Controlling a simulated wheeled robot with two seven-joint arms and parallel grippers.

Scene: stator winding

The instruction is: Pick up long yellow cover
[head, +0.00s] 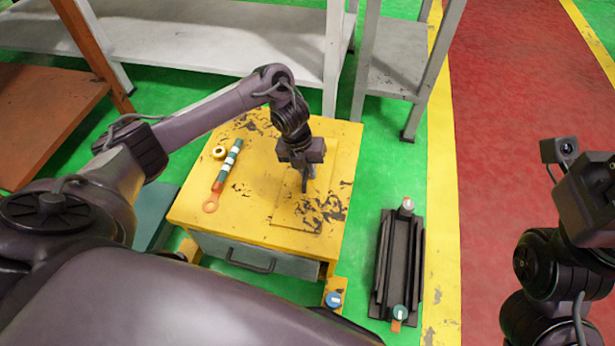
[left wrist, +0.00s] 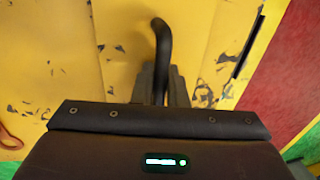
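The long yellow cover (head: 290,208) is a flat, worn rectangular panel lying on the right part of the yellow cabinet top. Its surface also fills the middle of the left wrist view (left wrist: 205,50). A black curved handle (left wrist: 162,40) rises from it. My left gripper (head: 304,186) points down over the cover. In the left wrist view its two fingers (left wrist: 161,88) sit close on either side of the handle and appear shut on it. The gripper hides part of the cover in the head view. My right arm shows at the right edge, its fingertips out of view.
The yellow cabinet top (head: 245,222) carries a green, white and orange tool (head: 227,165) and a small yellow ring (head: 219,152) at left. A dark long rack (head: 398,262) stands on the floor to the right. Grey shelves (head: 215,45) stand behind.

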